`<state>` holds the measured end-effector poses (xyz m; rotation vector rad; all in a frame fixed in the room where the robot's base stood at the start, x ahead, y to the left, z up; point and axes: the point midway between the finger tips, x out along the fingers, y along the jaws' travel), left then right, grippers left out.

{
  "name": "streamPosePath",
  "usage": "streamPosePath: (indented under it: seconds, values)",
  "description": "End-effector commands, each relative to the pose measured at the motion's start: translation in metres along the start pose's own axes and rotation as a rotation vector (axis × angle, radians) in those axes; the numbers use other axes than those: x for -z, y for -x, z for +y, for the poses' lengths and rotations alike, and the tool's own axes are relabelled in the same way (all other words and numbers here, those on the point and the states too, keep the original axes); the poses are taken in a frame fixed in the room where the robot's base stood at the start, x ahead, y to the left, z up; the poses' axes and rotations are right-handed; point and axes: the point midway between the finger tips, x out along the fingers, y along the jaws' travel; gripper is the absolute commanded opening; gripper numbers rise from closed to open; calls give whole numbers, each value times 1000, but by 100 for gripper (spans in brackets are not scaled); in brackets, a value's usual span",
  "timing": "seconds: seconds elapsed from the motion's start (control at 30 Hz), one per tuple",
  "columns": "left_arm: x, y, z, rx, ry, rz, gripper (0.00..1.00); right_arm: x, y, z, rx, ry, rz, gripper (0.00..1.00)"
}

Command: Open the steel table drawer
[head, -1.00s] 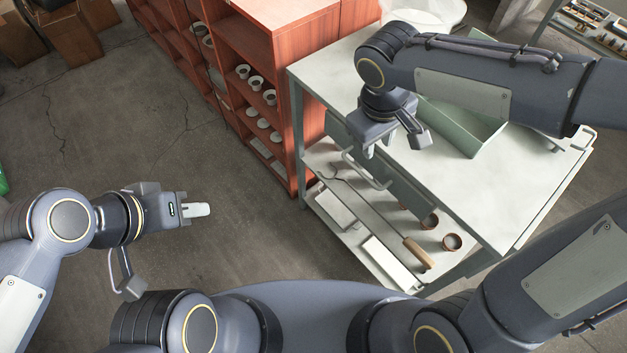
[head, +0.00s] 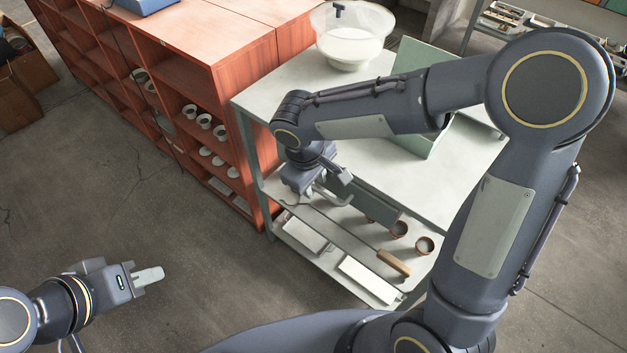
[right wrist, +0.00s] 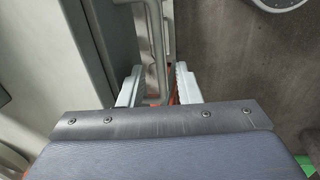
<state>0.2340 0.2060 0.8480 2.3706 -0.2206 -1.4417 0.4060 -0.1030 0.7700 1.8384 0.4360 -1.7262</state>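The steel table (head: 460,180) stands right of centre in the head view. Its grey-green drawer front (head: 372,208) sits under the tabletop edge and looks shut, partly hidden by my right gripper. My right gripper (head: 316,198) points down at the drawer's bar handle (head: 335,195). In the right wrist view the handle (right wrist: 155,45) runs between the two pale fingertips of my right gripper (right wrist: 158,86), which are apart, with gaps beside the bar.
A green tray (head: 425,65) and a clear bowl (head: 350,50) stand on the tabletop. The lower shelf holds brown cups (head: 399,229) and a wooden roller (head: 393,262). A red-brown shelf unit (head: 225,75) stands close at the table's left. The floor in front is clear.

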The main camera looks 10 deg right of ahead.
Motion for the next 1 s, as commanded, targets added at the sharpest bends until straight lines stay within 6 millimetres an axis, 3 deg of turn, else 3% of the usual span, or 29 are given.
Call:
streamPosePath:
  seconds: [0.07, 0.3, 0.73, 0.87, 1.0]
  values:
    - [0, 0, 0, 0, 0, 0, 24, 0, 0, 0, 0, 0, 0, 31]
    - [0, 0, 0, 0, 0, 0, 24, 0, 0, 0, 0, 0, 0, 1]
    - [0, -1, 0, 0, 0, 0, 24, 0, 1, -4, 0, 1, 1, 0]
    - [-2, -3, -1, 0, 0, 0, 24, 0, 2, -16, 0, 5, 2, 0]
    - [-4, -7, -3, 0, 0, 0, 24, 0, 6, -40, 0, 7, 1, 0]
